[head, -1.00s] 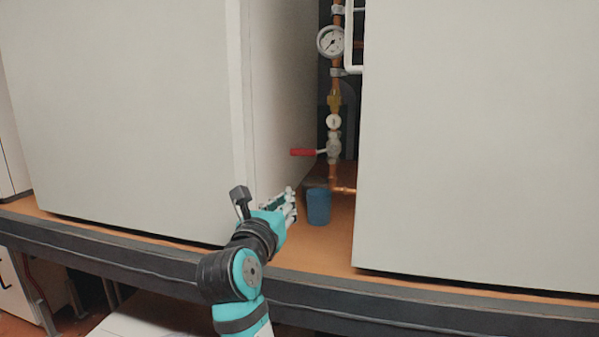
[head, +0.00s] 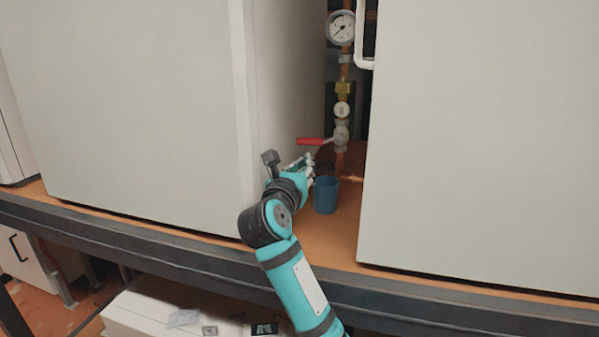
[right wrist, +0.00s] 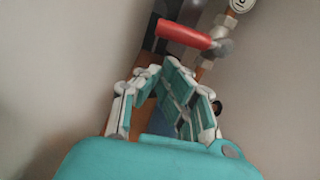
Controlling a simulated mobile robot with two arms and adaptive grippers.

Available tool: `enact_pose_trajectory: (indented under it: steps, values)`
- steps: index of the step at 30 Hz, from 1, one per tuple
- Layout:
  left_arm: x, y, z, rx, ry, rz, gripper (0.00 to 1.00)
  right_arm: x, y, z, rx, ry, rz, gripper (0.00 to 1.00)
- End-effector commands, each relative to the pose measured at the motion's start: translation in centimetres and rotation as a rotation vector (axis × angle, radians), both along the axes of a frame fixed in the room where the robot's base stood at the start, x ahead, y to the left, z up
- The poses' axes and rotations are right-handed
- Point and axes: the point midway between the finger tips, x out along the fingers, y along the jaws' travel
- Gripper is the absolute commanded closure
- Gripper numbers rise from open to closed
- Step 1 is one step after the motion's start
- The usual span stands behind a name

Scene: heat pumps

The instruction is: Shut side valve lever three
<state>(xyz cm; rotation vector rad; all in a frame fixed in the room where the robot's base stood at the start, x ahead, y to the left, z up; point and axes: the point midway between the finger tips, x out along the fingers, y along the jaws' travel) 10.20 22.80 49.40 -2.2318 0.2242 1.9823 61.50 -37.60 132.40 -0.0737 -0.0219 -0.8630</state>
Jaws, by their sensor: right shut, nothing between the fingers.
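The side valve has a red lever (head: 311,141) that sticks out level to the left of its pale valve body (head: 341,136), on the copper pipe between the two large white cabinets. The red lever also shows in the right wrist view (right wrist: 184,34), just beyond the fingers. My right gripper (head: 311,161) is just below the lever in the head view, apparently apart from it. In the right wrist view the same gripper (right wrist: 165,72) is shut with nothing in it. My left gripper is not in view.
A blue cup (head: 326,195) stands on the wooden shelf below the valve, close to my right gripper. The left cabinet (head: 150,100) and right cabinet (head: 480,140) leave a narrow gap. A gauge (head: 341,27) sits higher on the pipe.

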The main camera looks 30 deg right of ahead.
Motion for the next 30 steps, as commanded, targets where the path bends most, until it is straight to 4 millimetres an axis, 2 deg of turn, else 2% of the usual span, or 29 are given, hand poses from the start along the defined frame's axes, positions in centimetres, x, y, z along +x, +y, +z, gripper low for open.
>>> enact_pose_trajectory:
  steps: [3, 14, 30]
  values:
    - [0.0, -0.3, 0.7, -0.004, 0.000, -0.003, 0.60, 0.2, 0.0, 0.9, 0.000, 0.001, 0.001, 1.00]
    - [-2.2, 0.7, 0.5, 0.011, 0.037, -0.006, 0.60, 0.2, -0.1, 1.0, 0.000, 0.001, 0.001, 1.00]
    - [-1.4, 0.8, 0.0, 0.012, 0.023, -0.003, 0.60, 0.5, 0.0, 2.7, 0.052, -0.071, 0.002, 1.00]
